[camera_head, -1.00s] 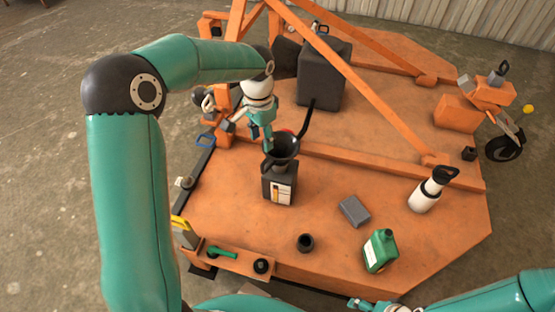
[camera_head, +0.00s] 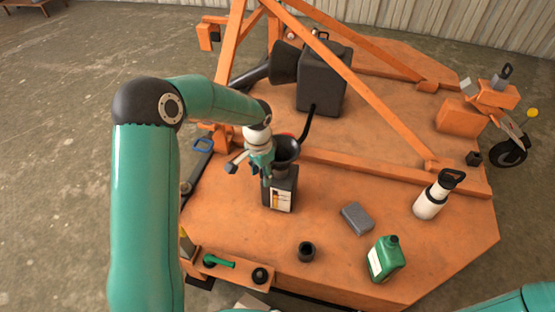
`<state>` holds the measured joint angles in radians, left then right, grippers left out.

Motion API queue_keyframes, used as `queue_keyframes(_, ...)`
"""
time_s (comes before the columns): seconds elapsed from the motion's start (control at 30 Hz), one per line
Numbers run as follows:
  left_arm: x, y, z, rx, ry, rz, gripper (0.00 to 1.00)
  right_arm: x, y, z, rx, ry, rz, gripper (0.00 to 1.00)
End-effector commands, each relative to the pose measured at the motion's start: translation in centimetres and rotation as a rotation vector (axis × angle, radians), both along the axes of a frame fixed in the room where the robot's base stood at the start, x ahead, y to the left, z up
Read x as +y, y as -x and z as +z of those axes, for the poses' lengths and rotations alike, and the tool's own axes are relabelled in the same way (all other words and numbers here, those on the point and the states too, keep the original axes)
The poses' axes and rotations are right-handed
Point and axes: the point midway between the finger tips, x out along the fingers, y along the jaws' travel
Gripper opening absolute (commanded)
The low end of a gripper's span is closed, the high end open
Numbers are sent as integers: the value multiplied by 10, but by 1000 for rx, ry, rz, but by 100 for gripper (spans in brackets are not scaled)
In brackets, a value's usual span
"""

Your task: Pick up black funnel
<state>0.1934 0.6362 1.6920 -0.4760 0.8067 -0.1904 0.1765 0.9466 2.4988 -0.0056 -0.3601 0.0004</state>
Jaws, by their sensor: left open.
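The black funnel (camera_head: 287,149) sits upright on top of a dark box-shaped container with a white label (camera_head: 282,197) on the orange deck. A curved black tube rises beside the funnel's far right side. My left gripper (camera_head: 262,172) is open, fingers pointing down, at the left side of the funnel. It covers part of the funnel's left edge; I cannot tell whether it touches. My right gripper is out of view; only a piece of my right arm shows at the lower right corner.
On the orange deck (camera_head: 240,225) are a grey block (camera_head: 357,218), a black cup (camera_head: 306,252), a green jug (camera_head: 386,259) and a white bottle with a black handle (camera_head: 437,196). Orange beams (camera_head: 350,80) slope over the back, near a large black box (camera_head: 323,80).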

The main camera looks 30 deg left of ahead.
Motion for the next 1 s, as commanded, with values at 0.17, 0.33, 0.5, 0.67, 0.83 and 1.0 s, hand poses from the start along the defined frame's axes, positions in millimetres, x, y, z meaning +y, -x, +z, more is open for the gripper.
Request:
queue_keyframes(0.17,0,0,-21,0,0,1,45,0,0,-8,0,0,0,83)
queue_keyframes(0.33,0,0,-20,-1,0,1,45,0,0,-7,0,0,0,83)
queue_keyframes(0.5,0,0,-20,-1,0,1,25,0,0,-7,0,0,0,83)
queue_keyframes(0.67,0,0,-20,-1,0,1,0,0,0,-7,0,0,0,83)
queue_keyframes(0.83,0,0,-20,-1,0,1,0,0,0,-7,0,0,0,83)
queue_keyframes(1.0,0,0,-20,-1,0,1,0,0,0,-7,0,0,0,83)
